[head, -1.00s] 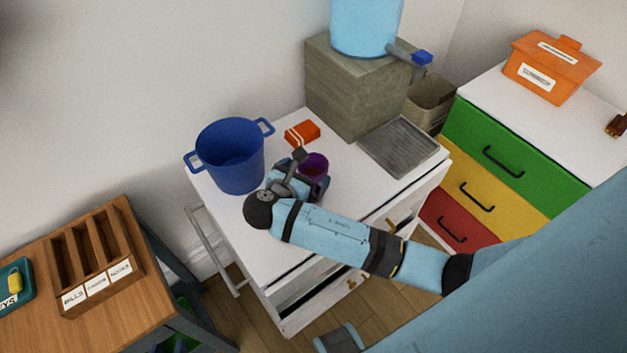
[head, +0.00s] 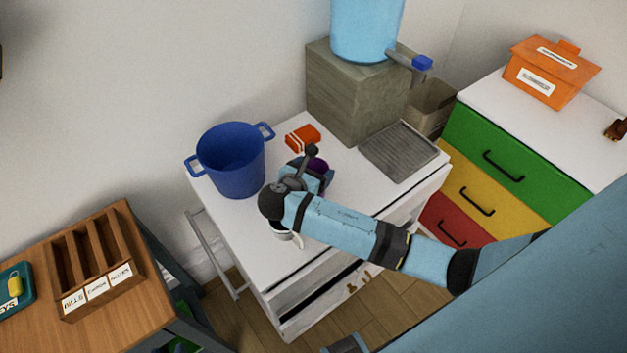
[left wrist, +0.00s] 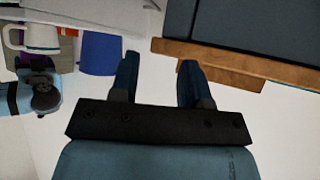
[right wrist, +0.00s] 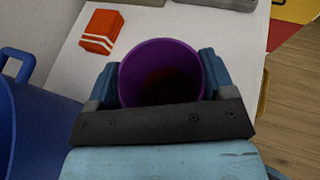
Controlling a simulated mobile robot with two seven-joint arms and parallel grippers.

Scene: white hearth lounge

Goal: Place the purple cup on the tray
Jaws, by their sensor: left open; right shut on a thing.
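The purple cup (head: 318,164) is on or just above the white cabinet top, mostly hidden behind my right gripper (head: 313,174) in the head view. In the right wrist view the cup (right wrist: 160,72) sits upright between the two fingers of my right gripper (right wrist: 160,82), which is shut on it. I cannot tell whether its base touches the surface. The grey ribbed tray (head: 398,151) lies empty to the right of the cup. My left gripper (left wrist: 158,68) is open and empty, away from the cup.
A blue pot (head: 231,165) stands left of the cup and an orange-red box (head: 302,137) behind it. A stone-like block (head: 350,95) under a blue dispenser (head: 365,28) stands behind the tray. A white mug (head: 287,238) is partly hidden below my right arm.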

